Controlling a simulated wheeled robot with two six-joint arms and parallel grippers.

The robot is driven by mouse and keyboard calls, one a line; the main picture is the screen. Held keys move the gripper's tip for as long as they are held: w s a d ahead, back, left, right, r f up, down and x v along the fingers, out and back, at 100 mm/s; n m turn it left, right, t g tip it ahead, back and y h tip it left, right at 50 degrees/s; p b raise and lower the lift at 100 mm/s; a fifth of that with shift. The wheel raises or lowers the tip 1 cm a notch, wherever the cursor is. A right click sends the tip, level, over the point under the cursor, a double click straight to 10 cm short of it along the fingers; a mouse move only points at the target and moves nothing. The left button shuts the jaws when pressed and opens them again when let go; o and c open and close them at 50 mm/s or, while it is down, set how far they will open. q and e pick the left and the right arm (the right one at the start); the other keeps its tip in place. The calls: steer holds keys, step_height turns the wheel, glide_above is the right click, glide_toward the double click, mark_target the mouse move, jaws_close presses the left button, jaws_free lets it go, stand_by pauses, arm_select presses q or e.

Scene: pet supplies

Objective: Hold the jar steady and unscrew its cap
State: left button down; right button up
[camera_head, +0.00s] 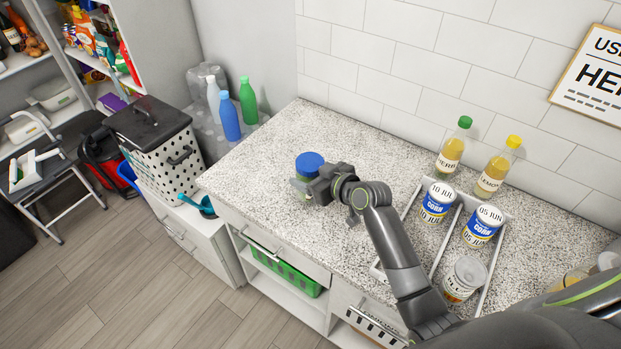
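The jar (299,185) stands on the speckled counter near its left end, with a wide blue cap (309,163) on top. It looks upright, and its lower body is partly hidden by my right gripper (312,192). That arm reaches in from the lower right, and the gripper is at the right side of the jar, below the cap. The fingers are dark and small here, so I cannot tell whether they are closed on the jar or only beside it. My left gripper is not in view.
A divided white tray (405,211) on the right holds cans (436,203) and a jar (465,279). Two bottles (453,146) stand behind it by the tiled wall. The counter (262,150) around the jar is clear. A bin (160,150) and bottles (228,116) stand beyond its left end.

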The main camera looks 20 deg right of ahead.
step_height(320, 180, up, 9)
steer(key=shift+r+b, duration=0.1)
steer(key=shift+b, duration=0.45)
steer(key=o, duration=0.6)
steer(key=c, duration=0.8)
steer(key=shift+s+d, duration=0.15)
steer(key=shift+s, duration=0.2)
steer(key=shift+n+y, duration=0.3)
steer(key=shift+y, duration=0.1)
steer(key=s, duration=0.6)
steer(key=s+d+b, duration=0.1)
steer(key=s, duration=0.5)
steer(key=s+d+b, duration=0.1)
steer(key=s, duration=0.4)
steer(key=shift+s+r, duration=0.25)
steer(key=shift+s, duration=0.15)
